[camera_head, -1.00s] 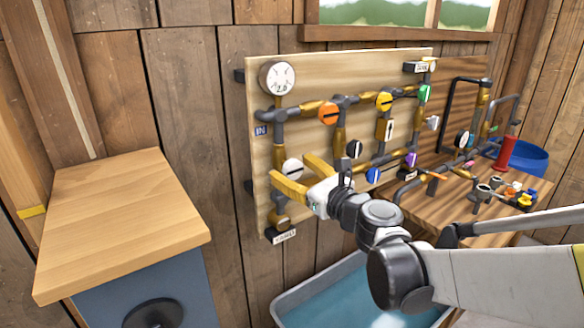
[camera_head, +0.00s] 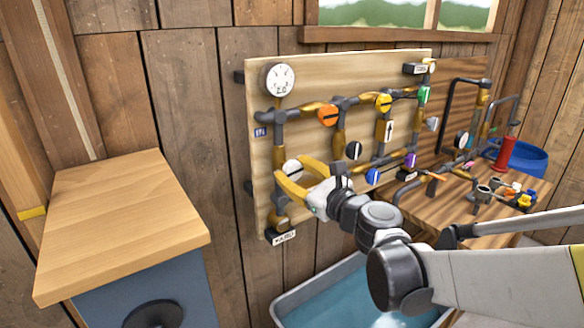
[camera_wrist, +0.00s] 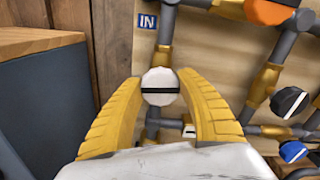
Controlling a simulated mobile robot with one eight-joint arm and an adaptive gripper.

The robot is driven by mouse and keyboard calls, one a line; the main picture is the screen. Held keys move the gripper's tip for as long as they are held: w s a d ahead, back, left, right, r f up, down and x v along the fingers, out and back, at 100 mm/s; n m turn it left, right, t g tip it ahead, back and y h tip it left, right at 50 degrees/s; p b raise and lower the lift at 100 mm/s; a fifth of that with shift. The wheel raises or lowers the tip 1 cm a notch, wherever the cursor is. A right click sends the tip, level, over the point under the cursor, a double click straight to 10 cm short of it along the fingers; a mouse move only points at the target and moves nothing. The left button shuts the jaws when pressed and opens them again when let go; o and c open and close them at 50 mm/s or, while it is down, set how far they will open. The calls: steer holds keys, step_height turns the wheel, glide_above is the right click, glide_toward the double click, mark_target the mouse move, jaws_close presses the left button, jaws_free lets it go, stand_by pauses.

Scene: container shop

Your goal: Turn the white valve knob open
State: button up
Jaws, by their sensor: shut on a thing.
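The white valve knob (camera_wrist: 160,88) sits on the pipework on the wooden panel (camera_head: 268,150). It has a dark slot that runs about level across it in the wrist view. In the head view the knob (camera_head: 292,167) is partly hidden by my yellow fingers. My gripper (camera_wrist: 161,78) is shut on the knob, with one fingertip against its left side and one at its right side. My gripper (camera_head: 293,171) reaches the panel from the right in the head view.
Other knobs are near: orange (camera_head: 328,115), black (camera_head: 354,150), blue (camera_head: 373,175) and yellow (camera_head: 384,102). A round gauge (camera_head: 278,79) is above. A water tub (camera_head: 290,303) stands below. A wooden-topped cabinet (camera_head: 120,220) is at the left, a workbench (camera_head: 450,215) at the right.

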steer(key=n, duration=0.8)
steer(key=shift+p, duration=0.3)
steer(key=n, duration=0.4)
steer(key=shift+f+n, duration=0.1)
steer(key=shift+n, duration=2)
steer(key=o, duration=1.2)
steer(key=shift+a, duration=0.1)
steer(key=shift+s, duration=0.1)
